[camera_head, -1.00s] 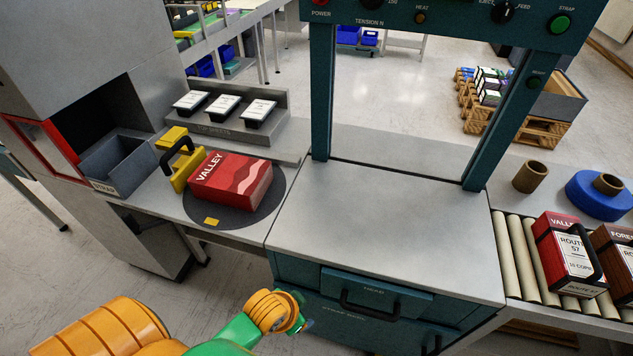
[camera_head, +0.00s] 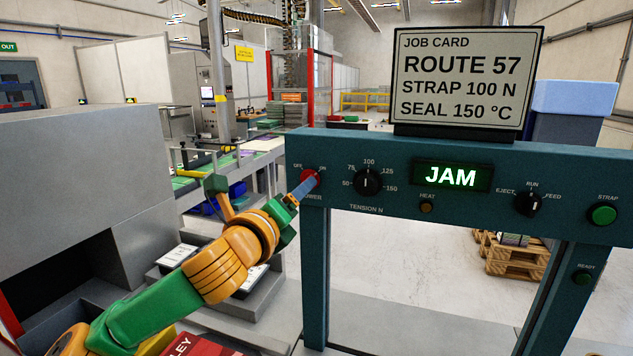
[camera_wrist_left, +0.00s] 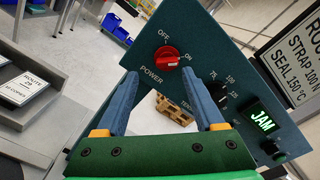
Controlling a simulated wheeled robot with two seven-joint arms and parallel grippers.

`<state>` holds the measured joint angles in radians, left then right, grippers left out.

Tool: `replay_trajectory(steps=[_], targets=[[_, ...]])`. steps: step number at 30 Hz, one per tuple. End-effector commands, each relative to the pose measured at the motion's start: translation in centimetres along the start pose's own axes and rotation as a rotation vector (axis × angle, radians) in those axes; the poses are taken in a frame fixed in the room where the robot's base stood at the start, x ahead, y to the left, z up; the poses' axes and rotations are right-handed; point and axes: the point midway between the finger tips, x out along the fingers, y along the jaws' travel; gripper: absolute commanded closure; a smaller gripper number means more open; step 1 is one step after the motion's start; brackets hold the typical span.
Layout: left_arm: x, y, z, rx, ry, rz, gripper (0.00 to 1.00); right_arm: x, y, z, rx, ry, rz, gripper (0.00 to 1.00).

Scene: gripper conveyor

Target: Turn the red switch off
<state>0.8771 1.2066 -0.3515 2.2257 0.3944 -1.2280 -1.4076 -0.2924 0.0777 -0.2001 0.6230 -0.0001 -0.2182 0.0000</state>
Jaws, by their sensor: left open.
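The red switch (camera_wrist_left: 166,56) is a round knob on the teal machine panel, labelled POWER, with OFF at its upper left and ON at its right in the left wrist view. A pale mark on the knob seems to face ON, but it is small. In the head view, the red switch (camera_head: 309,174) is partly covered by my left gripper (camera_head: 303,187). In the left wrist view, my left gripper (camera_wrist_left: 159,75) is open and empty, its blue fingers spread below the knob. The knob appears beyond the fingertips, not gripped. My right gripper is out of view.
Right of the switch are the tension dial (camera_head: 367,182), a lit JAM display (camera_head: 451,176), the eject/run/feed dial (camera_head: 529,203) and a green strap button (camera_head: 603,215). A job card (camera_head: 465,75) stands above. A panel leg (camera_head: 315,270) runs below the switch.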

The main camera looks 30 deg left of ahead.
Motion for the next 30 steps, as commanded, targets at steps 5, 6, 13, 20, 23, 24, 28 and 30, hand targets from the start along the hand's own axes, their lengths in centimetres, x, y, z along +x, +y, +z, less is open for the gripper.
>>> replay_trajectory(steps=[5,6,13,20,23,24,28,30], targets=[[3.5,-0.4,0.3,-0.005,0.003,0.003,0.3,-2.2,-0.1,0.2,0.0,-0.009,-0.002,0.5],[4.3,-0.4,0.3,-0.004,0.004,0.003,0.3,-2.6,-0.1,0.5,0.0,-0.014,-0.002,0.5],[6.5,-0.1,0.0,-0.002,0.002,0.001,0.3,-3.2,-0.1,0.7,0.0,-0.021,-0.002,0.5],[6.5,0.0,-0.1,-0.001,0.002,0.001,0.41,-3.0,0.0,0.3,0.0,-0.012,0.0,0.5],[6.5,0.0,-0.1,-0.002,0.002,0.001,0.68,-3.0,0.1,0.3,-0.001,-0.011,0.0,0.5],[6.5,0.0,-0.1,-0.002,0.002,0.001,0.79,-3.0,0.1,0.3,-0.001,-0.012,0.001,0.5],[6.5,0.0,-0.1,-0.002,0.002,0.001,1.0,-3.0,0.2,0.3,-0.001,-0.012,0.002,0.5],[6.5,0.0,-0.1,-0.002,0.002,0.001,1.0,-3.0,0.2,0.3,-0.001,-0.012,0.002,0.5]])
